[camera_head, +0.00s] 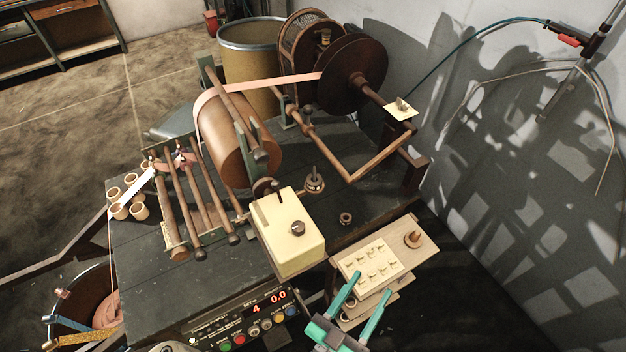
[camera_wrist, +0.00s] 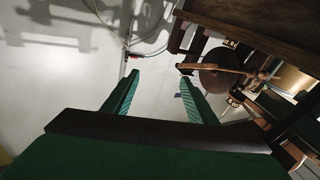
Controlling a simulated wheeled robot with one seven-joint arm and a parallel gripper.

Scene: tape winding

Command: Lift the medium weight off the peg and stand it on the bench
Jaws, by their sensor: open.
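My gripper (camera_head: 368,290) is open and empty, at the lower right of the head view, in front of the bench and beside a wooden tray stand. The wrist view shows its two teal fingers (camera_wrist: 158,77) apart with nothing between them. On the dark bench (camera_head: 375,205), a stepped metal weight with an upright stem (camera_head: 314,182) stands right of the large roller. A smaller ring-like weight (camera_head: 346,218) lies nearer the front. A small metal piece (camera_head: 401,104) sits on a cream plate at the end of the bent arm. I cannot tell which is the medium weight or the peg.
A cream box with a knob (camera_head: 290,232) stands near the bench's front edge. A wooden board with small pegs (camera_head: 370,262) and a brown cone-like piece (camera_head: 413,239) lies beside my gripper. The large roller (camera_head: 235,140) and bent bar (camera_head: 350,170) stand over the bench.

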